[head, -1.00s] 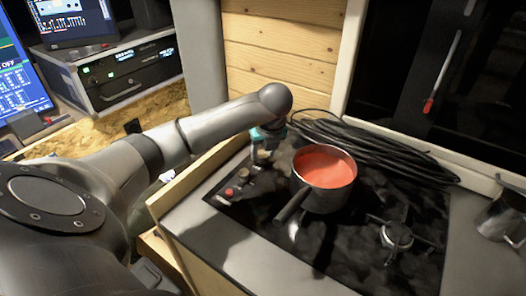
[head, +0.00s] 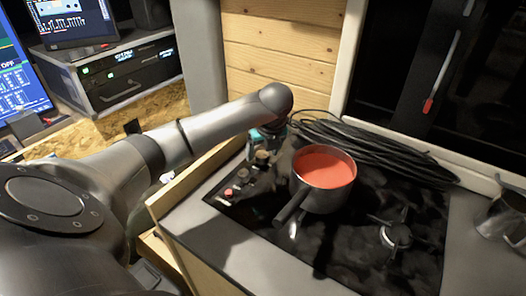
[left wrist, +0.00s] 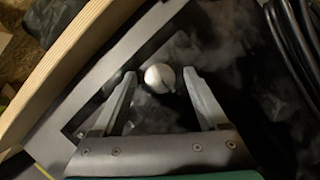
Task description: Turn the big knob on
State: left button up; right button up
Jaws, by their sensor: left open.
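In the left wrist view a pale round knob (left wrist: 160,78) with a small pointer mark sits on the dark stove top. My left gripper (left wrist: 159,84) is open, with one finger on each side of this knob. A gap shows between the knob and the fingers, and I cannot tell any contact. In the head view the left gripper (head: 268,140) is at the stove's back left corner, largely hidden by my arm. A row of small knobs (head: 243,175) runs along the stove's left edge, one with a red top (head: 228,193). My right gripper is not in view.
A saucepan (head: 322,185) of red liquid stands right of the knobs, its handle pointing front left. Black cable coils (head: 385,155) lie behind it. A wooden edge (head: 180,190) borders the counter's left. A metal jug (head: 503,218) stands far right.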

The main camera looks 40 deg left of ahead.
pick_arm(q)
jog(key=p+v, duration=0.2)
jog(key=v, duration=1.3)
jog(key=shift+r+p, duration=0.15)
jog(key=shift+p, duration=0.2)
